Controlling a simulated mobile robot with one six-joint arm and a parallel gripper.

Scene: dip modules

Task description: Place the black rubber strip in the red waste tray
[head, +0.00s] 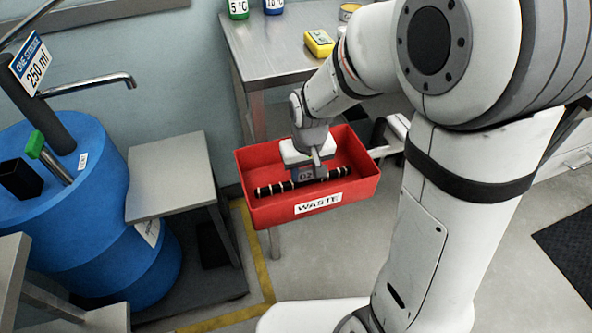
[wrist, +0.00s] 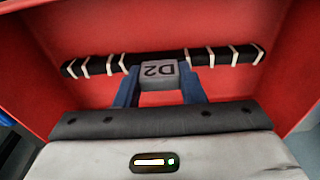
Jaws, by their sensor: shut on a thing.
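The black rubber strip (head: 275,188) with white bands is inside or just over the red waste tray (head: 258,214), lying along its length. The strip also shows in the wrist view (wrist: 215,57) against the red tray floor. A grey block marked D2 (wrist: 159,76) sits at the strip's middle. My gripper (head: 308,172) reaches down into the tray, its blue fingers (wrist: 160,92) shut on the grey D2 block of the strip. I cannot tell whether the strip touches the tray floor. The tray carries a white WASTE label.
A blue barrel (head: 130,240) with a tap and a 250 ml sign stands at the left, beside a small grey table (head: 170,178). A metal bench (head: 275,50) behind holds a yellow device (head: 319,43) and bottles.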

